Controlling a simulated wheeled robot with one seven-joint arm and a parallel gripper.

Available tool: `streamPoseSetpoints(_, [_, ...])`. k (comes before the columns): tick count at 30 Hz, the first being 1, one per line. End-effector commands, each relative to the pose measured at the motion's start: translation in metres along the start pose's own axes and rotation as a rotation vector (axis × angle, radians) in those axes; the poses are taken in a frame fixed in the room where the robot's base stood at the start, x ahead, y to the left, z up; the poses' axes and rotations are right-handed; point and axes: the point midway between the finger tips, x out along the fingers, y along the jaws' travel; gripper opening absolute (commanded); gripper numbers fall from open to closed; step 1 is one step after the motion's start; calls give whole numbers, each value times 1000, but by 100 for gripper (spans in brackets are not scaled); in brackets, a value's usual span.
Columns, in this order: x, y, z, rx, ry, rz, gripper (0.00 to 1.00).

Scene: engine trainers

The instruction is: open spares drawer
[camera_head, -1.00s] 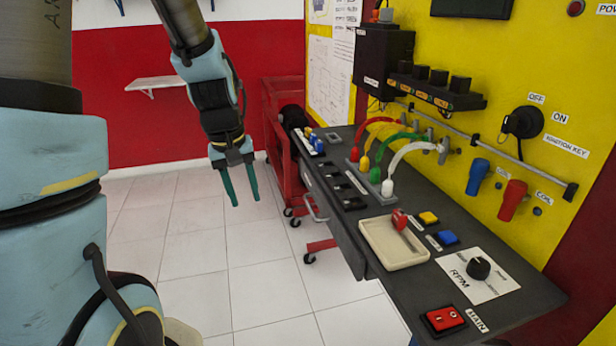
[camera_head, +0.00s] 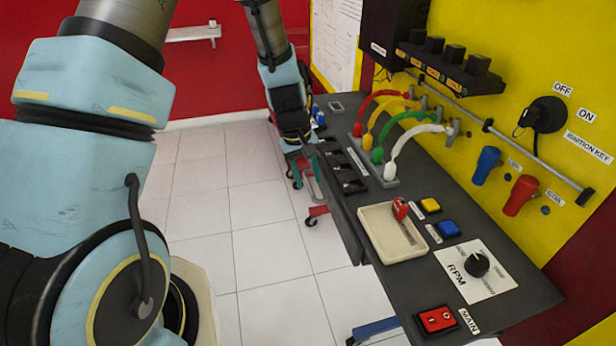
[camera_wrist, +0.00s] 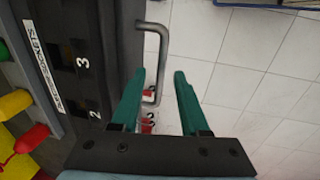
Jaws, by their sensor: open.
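The spares drawer appears shut in the side of the dark bench; its label is not visible. Its grey bar handle (camera_wrist: 163,55) stands out from the bench side in the wrist view. My gripper (camera_wrist: 160,72) is open, with teal fingers. In that view the handle bar lies between the two fingers, with the left finger on the bench side and the right finger over the floor. I cannot tell the depth between them. In the head view my gripper (camera_head: 306,168) is at the bench's left edge, and my wrist partly hides the handle.
The bench top (camera_head: 400,285) carries a cream tray (camera_head: 378,235) with a red item, a red MAIN switch (camera_head: 437,319), an RPM dial (camera_head: 477,265) and coloured cables. A red wheeled stand is partly hidden behind my gripper. The tiled floor (camera_head: 250,240) left of the bench is clear.

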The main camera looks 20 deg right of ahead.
Motion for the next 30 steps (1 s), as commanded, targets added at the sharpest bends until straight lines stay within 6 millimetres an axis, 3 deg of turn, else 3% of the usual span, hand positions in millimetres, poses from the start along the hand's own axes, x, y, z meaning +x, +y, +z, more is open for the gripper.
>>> streamPoseSetpoints(6, [13,-1,0,-1,0,0,45])
streamPoseSetpoints(14, [14,0,0,-1,1,0,45])
streamPoseSetpoints(26, [14,0,0,-1,1,0,2])
streamPoseSetpoints(30, [14,0,0,-1,1,0,0])
